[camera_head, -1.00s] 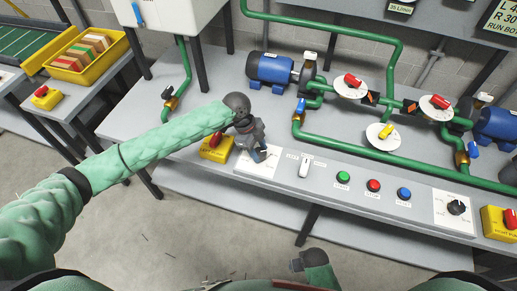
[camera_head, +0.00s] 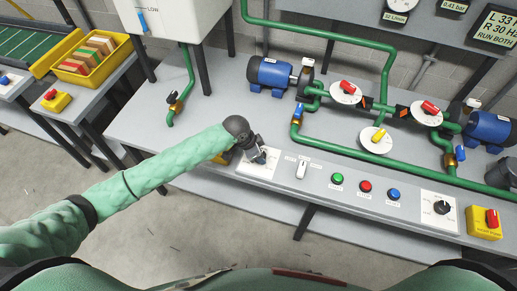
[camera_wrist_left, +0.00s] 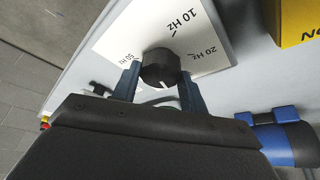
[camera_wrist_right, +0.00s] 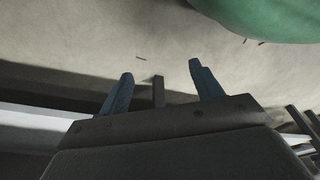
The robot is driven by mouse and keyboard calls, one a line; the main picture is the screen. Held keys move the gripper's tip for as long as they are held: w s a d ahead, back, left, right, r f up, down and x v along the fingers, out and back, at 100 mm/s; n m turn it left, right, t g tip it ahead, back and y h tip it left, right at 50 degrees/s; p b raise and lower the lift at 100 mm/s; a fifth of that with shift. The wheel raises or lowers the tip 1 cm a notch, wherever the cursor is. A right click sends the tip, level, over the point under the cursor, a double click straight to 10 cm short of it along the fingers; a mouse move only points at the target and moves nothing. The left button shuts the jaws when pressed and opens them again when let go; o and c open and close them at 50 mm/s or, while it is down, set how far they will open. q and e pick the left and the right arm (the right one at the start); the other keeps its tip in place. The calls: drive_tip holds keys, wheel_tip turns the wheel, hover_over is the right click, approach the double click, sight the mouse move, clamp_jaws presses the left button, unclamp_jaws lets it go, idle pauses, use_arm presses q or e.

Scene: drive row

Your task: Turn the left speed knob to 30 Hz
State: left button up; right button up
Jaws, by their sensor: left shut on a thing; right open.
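The left speed knob (camera_wrist_left: 160,66) is a round black knob on a white dial plate (camera_wrist_left: 120,40) with marks for 10 Hz, 20 Hz and 50 Hz readable. My left gripper (camera_wrist_left: 158,82) has a blue finger on each side of it and is shut on it. In the head view my left gripper (camera_head: 262,157) covers the knob. A white pointer line on the knob faces the gripper side, where the plate is hidden. The display (camera_head: 496,27) at top right reads about L 33 and R 30. My right gripper (camera_wrist_right: 161,68) is open and empty above the floor.
White, green, red and blue controls (camera_head: 366,186) line the panel to the right, then the right knob (camera_head: 441,207) and a yellow switch box (camera_head: 485,222). Green pipes, a blue pump (camera_head: 270,75) and valves stand behind. A yellow box sits close beside the left dial.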

use_arm(q)
drive_tip(key=shift+r+n+t+p, duration=0.1)
drive_tip(key=shift+n+t+p, duration=0.5)
drive_tip(key=shift+n+p, duration=0.65)
use_arm(e)
drive_tip(key=s+d+f, duration=0.1)
drive_tip(key=s, duration=0.4)
drive_tip(key=shift+s+d+f, duration=0.15)
drive_tip(key=shift+s+f, duration=0.15)
drive_tip(key=shift+f, duration=0.1)
use_arm(q)
drive_tip(key=o, duration=1)
drive_tip(key=shift+a+r+b, duration=0.1)
drive_tip(key=shift+r+b, duration=0.05)
drive_tip(key=shift+b, duration=0.25)
drive_tip(key=b+v, duration=0.2)
drive_tip(key=v, duration=0.5)
drive_tip(key=shift+r, duration=0.2)
use_arm(e)
drive_tip(key=w+a+r, duration=0.1)
drive_tip(key=w+r, duration=0.1)
drive_tip(key=w, duration=0.3)
drive_tip(key=shift+w+a, duration=0.25)
drive_tip(key=shift+w, duration=0.15)
use_arm(q)
drive_tip(key=shift+s, duration=0.1)
use_arm(e)
drive_tip(key=shift+d, duration=0.1)
